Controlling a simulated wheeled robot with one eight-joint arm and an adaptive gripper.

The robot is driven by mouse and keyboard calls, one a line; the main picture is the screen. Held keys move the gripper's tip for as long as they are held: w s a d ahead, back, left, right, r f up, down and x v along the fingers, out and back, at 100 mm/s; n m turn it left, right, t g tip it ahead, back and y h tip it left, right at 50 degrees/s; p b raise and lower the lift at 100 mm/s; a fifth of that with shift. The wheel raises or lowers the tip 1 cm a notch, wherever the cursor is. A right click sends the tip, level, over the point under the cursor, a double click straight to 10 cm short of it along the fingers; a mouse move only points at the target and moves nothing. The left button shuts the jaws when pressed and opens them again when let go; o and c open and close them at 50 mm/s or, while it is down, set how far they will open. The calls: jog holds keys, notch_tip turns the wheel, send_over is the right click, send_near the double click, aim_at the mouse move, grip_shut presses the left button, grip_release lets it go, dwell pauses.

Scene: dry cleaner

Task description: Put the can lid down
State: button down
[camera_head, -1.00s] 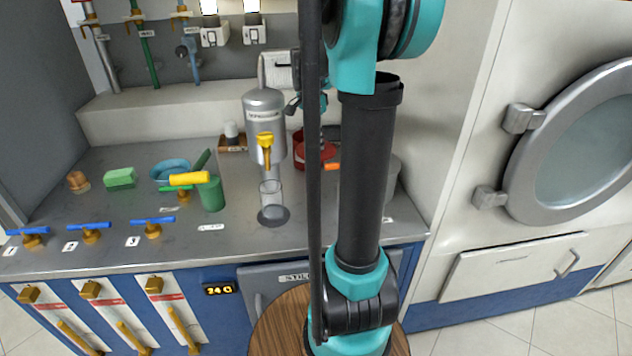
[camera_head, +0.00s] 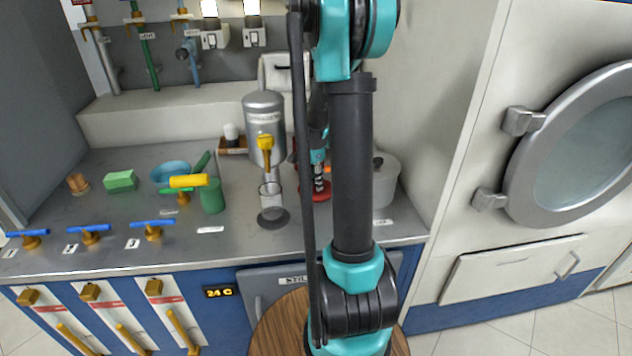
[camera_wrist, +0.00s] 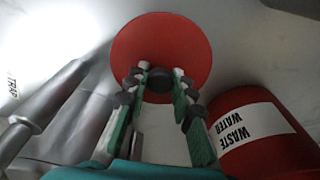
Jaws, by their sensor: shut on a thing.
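The can lid is a red disc with a dark knob. It shows in the wrist view (camera_wrist: 190,42) and low behind my arm in the head view (camera_head: 324,195). My gripper (camera_wrist: 160,80) is shut on the dark knob, one finger on each side. The lid is close over the grey counter (camera_head: 110,245); I cannot tell whether it touches. The red waste water can (camera_wrist: 262,155) is beside the lid at the lower right of the wrist view. In the head view my arm mostly hides the can.
A silver tank with a yellow tap (camera_head: 263,120) stands left of my gripper, with a glass (camera_head: 270,195) below it. A grey lidded pot (camera_head: 385,185) is to the right. A green can (camera_head: 212,195) stands further left. The counter's front middle is clear.

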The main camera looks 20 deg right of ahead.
aim_at(312, 189)
jog(key=c, duration=1.3)
grip_release()
jog(key=shift+f, duration=0.1)
notch_tip(312, 189, up, 12)
jog(key=a, duration=0.1)
jog(key=shift+s+a, duration=0.15)
jog(key=shift+a, duration=0.05)
